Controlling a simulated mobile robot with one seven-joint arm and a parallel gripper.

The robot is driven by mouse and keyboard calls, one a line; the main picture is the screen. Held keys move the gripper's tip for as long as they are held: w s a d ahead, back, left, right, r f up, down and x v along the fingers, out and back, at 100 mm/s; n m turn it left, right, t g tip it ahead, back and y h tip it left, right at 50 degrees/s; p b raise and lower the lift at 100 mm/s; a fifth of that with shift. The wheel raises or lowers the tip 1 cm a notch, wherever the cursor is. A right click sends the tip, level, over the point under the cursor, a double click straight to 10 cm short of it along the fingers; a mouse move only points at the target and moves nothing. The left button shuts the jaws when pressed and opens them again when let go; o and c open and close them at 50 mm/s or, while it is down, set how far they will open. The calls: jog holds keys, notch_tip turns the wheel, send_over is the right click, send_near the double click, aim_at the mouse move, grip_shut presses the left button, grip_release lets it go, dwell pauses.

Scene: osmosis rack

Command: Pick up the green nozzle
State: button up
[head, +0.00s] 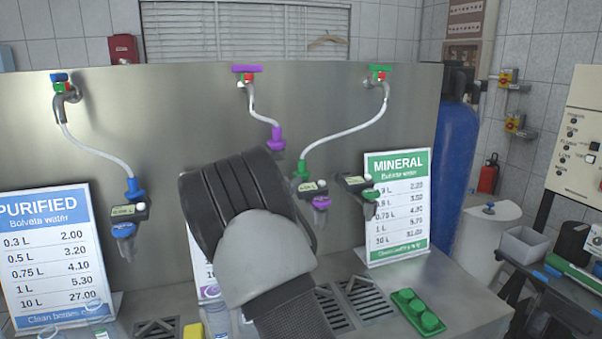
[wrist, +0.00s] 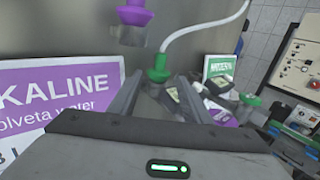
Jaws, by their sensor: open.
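The green nozzle (head: 301,169) hangs at the lower end of a pale hose that runs to the green-handled tap (head: 380,74) on the steel panel. In the wrist view the green nozzle (wrist: 158,69) is near the middle, just beyond and between the fingertips of my gripper (wrist: 158,84). The fingers are spread apart with nothing visibly held. A gap to the nozzle cannot be judged exactly. In the head view my dark wrist and grey arm hide the fingers and part of the area below the nozzle.
A purple nozzle (head: 276,139) hangs just left of the green one; it shows at the top of the wrist view (wrist: 134,14). Small meters (head: 313,189) are near the nozzle. The MINERAL sign (head: 397,207) stands right, a green block (head: 418,312) on the counter.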

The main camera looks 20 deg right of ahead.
aim_at(300, 168)
jog(key=p+x, duration=0.2)
jog(key=x, duration=0.8)
jog(key=shift+w+d+f, duration=0.15)
jog(key=shift+w+d, duration=0.05)
jog(key=shift+w, duration=0.1)
jog(key=shift+c, duration=0.4)
grip_shut()
